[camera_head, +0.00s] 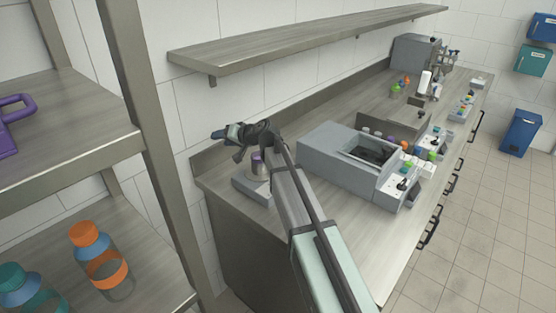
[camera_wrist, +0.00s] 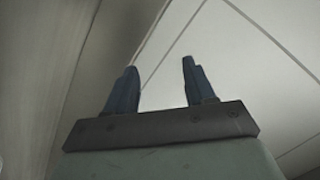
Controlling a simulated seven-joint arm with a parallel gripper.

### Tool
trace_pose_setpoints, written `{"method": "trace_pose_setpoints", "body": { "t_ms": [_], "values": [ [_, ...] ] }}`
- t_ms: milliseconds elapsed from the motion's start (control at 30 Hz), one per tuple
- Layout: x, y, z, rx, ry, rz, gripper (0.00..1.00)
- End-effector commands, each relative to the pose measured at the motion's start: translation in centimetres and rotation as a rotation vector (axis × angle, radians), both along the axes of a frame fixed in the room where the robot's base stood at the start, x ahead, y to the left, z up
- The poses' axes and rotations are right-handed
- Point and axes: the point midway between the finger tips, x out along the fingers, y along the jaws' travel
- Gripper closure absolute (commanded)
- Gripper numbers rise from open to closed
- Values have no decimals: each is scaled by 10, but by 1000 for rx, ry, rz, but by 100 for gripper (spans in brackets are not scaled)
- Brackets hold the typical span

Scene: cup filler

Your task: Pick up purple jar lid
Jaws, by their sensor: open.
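A small jar with a purple lid (camera_head: 257,158) stands on a grey flat block (camera_head: 250,190) near the left end of the counter. My arm partly hides the jar and block. My gripper (camera_head: 217,133) is above and to the left of the lid in the head view, pointing left, apart from it. In the wrist view the two blue fingers of my gripper (camera_wrist: 158,66) stand apart with nothing between them. Only a pale tiled wall and a grey surface show behind them, and the lid is not seen there.
A grey machine (camera_head: 340,165) stands right of my arm on the counter. A long shelf (camera_head: 300,40) hangs above the counter. A rack at the left holds bottles with an orange cap (camera_head: 84,233) and a teal cap (camera_head: 13,276), and a purple item (camera_head: 12,118).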

Motion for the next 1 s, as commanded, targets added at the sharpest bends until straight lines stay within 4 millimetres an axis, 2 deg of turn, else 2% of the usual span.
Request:
{"method": "trace_pose_setpoints", "body": {
  "t_ms": [33, 233, 400, 767, 1000],
  "values": [
    [9, -10, 10, 4, -3, -15, 46],
    [32, -47, 41, -5, -24, -57, 46],
    [47, -73, 60, -108, -86, -37, 46],
    [46, -81, 46, -501, -264, 186, 46],
    [40, -87, 26, -908, -423, 509, 46]
  ]
}}
